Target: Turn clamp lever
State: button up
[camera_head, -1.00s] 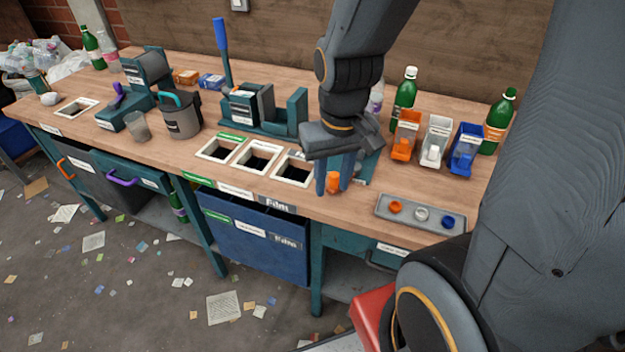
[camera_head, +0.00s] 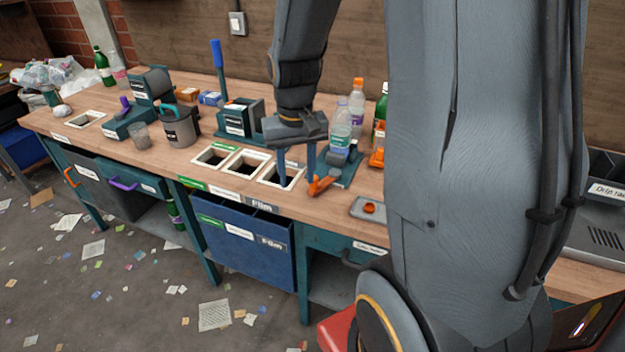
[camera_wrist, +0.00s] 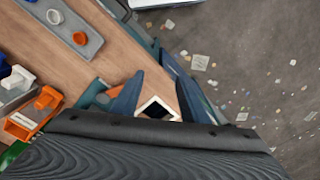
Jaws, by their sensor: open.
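The orange clamp lever (camera_head: 322,185) lies low at the front of a teal clamp fixture (camera_head: 350,170) that has a clear bottle (camera_head: 341,125) standing at it. My gripper (camera_head: 297,178) is open, its two blue fingers pointing down and spread apart. The right finger is right beside the lever's left end; I cannot tell whether they touch. The left finger is over the nearest white-framed opening. In the wrist view my gripper (camera_wrist: 157,102) has nothing between its fingers, and an orange part (camera_wrist: 115,92), likely the lever, shows beside the left finger, partly hidden.
White-framed openings (camera_head: 246,163) lie left of the fixture. A grey tray (camera_head: 358,208) with an orange cap is to the right, partly behind my arm. A teal press with a blue handle (camera_head: 217,65) stands at the back. Orange, white and blue bins show in the wrist view.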

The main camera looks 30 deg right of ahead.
aim_at(325, 177)
jog(key=w+d, duration=0.2)
jog(key=w+d+f+m, duration=0.1)
jog(key=d, duration=0.2)
jog(key=w+d+m, duration=0.1)
jog(key=w+d, duration=0.1)
jog(key=shift+w+d+f+g, duration=0.25)
jog(key=shift+w+d+g, duration=0.05)
jog(key=shift+d, duration=0.05)
jog(key=shift+f+p, duration=0.95)
jog(key=shift+f, duration=2.85)
grip_shut()
